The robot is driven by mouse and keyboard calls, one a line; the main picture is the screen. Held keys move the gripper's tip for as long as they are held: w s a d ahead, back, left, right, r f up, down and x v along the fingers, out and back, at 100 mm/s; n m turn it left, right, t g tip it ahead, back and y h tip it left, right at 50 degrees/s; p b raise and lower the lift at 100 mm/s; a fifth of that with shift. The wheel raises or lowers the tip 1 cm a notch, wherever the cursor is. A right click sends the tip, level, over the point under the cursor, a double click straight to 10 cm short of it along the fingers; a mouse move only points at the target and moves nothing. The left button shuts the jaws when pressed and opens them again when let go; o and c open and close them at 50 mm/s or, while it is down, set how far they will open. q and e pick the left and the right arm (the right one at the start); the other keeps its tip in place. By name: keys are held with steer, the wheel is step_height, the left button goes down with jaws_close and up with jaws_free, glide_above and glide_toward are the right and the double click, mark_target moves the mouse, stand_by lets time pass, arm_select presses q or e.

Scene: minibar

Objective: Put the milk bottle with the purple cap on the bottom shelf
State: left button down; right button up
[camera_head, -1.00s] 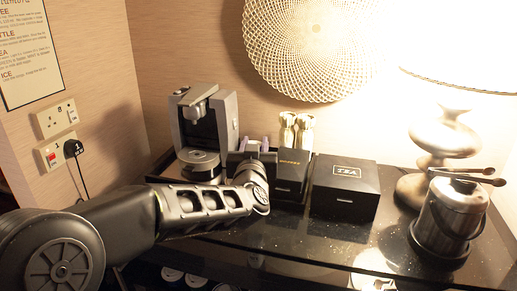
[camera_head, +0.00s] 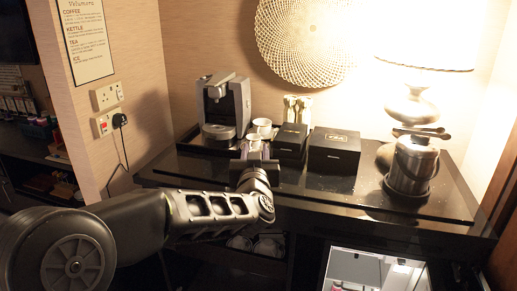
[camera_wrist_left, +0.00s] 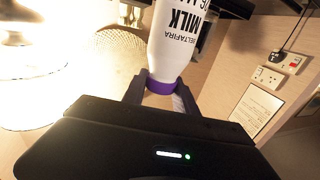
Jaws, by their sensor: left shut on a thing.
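The milk bottle (camera_wrist_left: 180,38) is white with dark "MILK" lettering and a purple cap (camera_wrist_left: 162,86). In the left wrist view my left gripper (camera_wrist_left: 160,92) is shut on it around the cap. The bottle's far end runs out of the top of that view. In the head view my left gripper (camera_head: 254,158) is at the counter's front edge, in front of the coffee machine and cup; the bottle is mostly hidden there by the gripper. A shelf space with cups (camera_head: 262,244) shows dimly under the counter. My right gripper is not in view.
The dark glossy counter (camera_head: 335,205) holds a coffee machine (camera_head: 222,105), a white cup (camera_head: 262,127), black boxes (camera_head: 334,152), gold-topped bottles (camera_head: 298,107), a lamp (camera_head: 415,108) and an ice bucket (camera_head: 411,166). A bright glass-fronted opening (camera_head: 375,270) is below it.

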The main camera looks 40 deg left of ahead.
arm_select(q)
steer(key=w+d+f+m+t+h, duration=0.1)
steer(key=w+d+f+h, duration=0.15)
steer(key=d+f, duration=1.05)
steer(key=s+d+f+m+t+h, duration=0.1)
steer(key=d+f+m+h, duration=0.2)
steer(key=d, duration=0.9)
steer(key=s+d+f+m+t+h, duration=0.1)
steer(key=d+f+m+h, duration=0.2)
steer(key=d, duration=0.9)
step_height(320, 180, down, 2)
steer(key=shift+s+d+f+h, duration=0.25)
steer(key=shift+s+h, duration=0.1)
steer(key=shift+h, duration=0.6)
